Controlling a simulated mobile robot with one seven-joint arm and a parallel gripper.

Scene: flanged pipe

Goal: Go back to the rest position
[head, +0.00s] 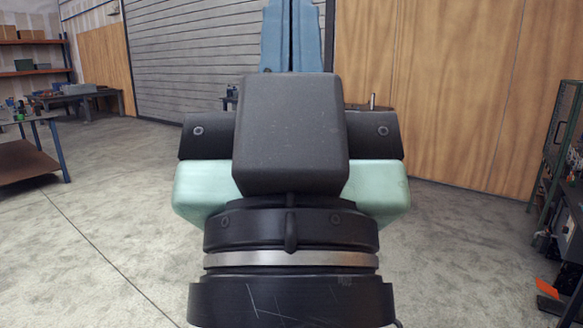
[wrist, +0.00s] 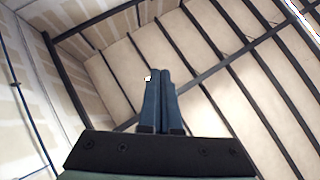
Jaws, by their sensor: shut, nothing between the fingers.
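My gripper (head: 291,8) points upward in the middle of the head view, its blue fingers side by side and cut off by the top edge. In the wrist view the two blue fingers (wrist: 159,76) lie against each other, shut, with nothing between them. They point at the sloped ceiling (wrist: 215,75). My black and pale green wrist fills the centre of the head view and hides what is behind it. I cannot make out a flanged pipe in either view.
A work table (head: 20,165) stands at the left, with a bench (head: 80,95) and shelves (head: 30,55) behind. A dark rack (head: 560,150) stands at the right edge. A surface behind my wrist is mostly hidden.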

